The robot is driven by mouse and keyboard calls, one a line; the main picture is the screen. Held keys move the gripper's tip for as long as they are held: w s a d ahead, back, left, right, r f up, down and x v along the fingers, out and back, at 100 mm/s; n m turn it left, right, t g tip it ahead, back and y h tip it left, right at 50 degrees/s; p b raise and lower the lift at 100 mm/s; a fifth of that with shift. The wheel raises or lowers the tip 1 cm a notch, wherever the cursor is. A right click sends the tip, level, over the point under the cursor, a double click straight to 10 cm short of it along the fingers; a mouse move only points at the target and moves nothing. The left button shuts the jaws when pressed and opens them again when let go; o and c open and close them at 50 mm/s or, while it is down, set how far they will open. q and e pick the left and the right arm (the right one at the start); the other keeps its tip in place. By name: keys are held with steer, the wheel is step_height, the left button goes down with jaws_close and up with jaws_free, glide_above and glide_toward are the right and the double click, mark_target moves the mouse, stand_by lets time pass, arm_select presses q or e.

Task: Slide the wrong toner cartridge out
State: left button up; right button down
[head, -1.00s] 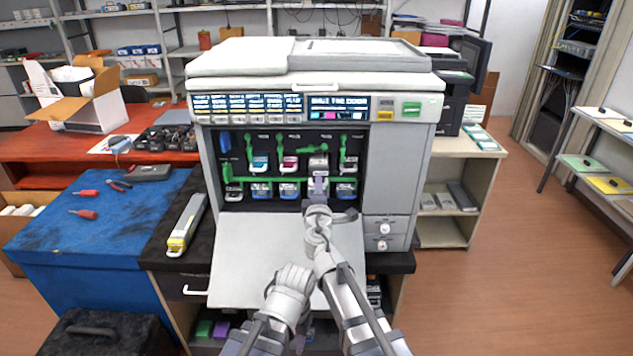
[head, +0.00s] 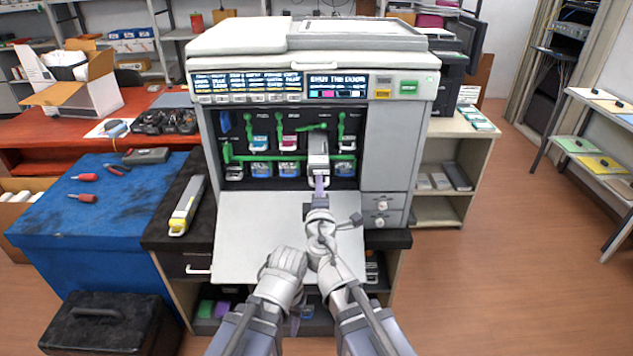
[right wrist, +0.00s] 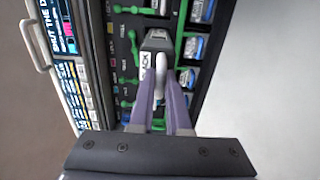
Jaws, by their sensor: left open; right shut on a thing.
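A grey and white toner cartridge (head: 319,148) sticks out toward me from the upper row of the open printer (head: 273,200). My right gripper (head: 320,184) is shut on the handle at its front end. In the right wrist view the fingers (right wrist: 160,92) close around this pale handle, and the cartridge (right wrist: 154,40) carries a label that seems to read BLACK. A green lever (head: 312,128) above the cartridge lies flat, while other upper levers stand upright. My left gripper (head: 287,260) is open and empty in front of the lowered door; its fingertips are hard to see.
Other cartridges (head: 261,170) sit in both rows. The printer screen (head: 336,85) seems to read "SHUT THE DOOR". A long grey cartridge with a yellow end (head: 186,206) lies on the black counter to the left. A blue table (head: 105,215) with tools stands farther left.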

steer(key=shift+s+a, duration=0.1)
steer(key=shift+s, duration=0.8)
steer(key=shift+c, duration=2)
jaws_free()
steer(key=shift+a, duration=0.1)
steer(key=shift+s, duration=0.1)
